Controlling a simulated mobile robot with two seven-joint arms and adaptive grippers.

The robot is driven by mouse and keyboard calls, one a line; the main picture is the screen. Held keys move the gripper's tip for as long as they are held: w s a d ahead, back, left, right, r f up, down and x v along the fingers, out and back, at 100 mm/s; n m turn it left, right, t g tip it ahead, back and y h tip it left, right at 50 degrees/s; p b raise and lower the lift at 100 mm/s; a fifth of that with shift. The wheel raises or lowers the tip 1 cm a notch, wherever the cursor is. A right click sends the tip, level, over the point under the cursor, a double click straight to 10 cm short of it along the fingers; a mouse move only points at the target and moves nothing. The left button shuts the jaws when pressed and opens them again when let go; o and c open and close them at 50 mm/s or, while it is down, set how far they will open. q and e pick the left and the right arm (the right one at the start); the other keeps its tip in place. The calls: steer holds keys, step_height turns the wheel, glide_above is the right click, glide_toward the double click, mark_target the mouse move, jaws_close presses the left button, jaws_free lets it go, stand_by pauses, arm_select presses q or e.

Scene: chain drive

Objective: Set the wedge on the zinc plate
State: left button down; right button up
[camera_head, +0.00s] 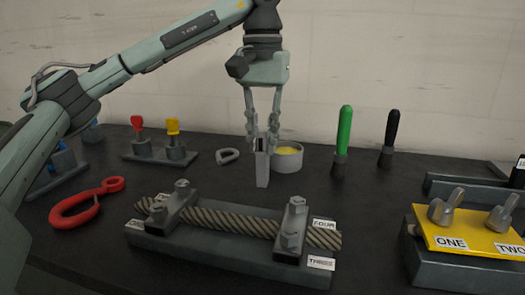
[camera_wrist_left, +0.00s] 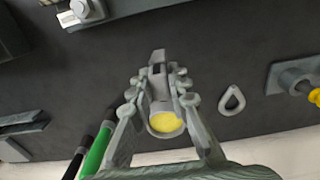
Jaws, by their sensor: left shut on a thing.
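My left gripper (camera_head: 263,140) is shut on a narrow grey metal piece, which looks like the wedge (camera_head: 262,170). The wedge hangs upright, low over the dark table, in front of a grey cup with yellow contents. In the left wrist view the wedge (camera_wrist_left: 157,60) sits between the fingertips (camera_wrist_left: 160,84) of my left gripper. The head view does not show clearly whether its lower end touches the table. I cannot tell for certain which piece is the zinc plate. My right gripper is not in view.
A rope clamp block (camera_head: 225,252) lies in front of the wedge. A yellow plate (camera_head: 470,238) on a grey block stands at right. The cup (camera_head: 288,160), a grey ring (camera_head: 228,156), a red hook (camera_head: 75,205) and green (camera_head: 344,135) and black (camera_head: 391,130) handled tools stand around.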

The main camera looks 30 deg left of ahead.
mark_target(263, 161)
arm_select(q)
step_height(263, 161, down, 2)
steer(key=shift+f, duration=0.3)
steer(key=c, duration=1.9)
jaws_free()
steer(key=shift+f, duration=0.15)
steer(key=o, duration=0.4)
steer(key=shift+o, duration=0.2)
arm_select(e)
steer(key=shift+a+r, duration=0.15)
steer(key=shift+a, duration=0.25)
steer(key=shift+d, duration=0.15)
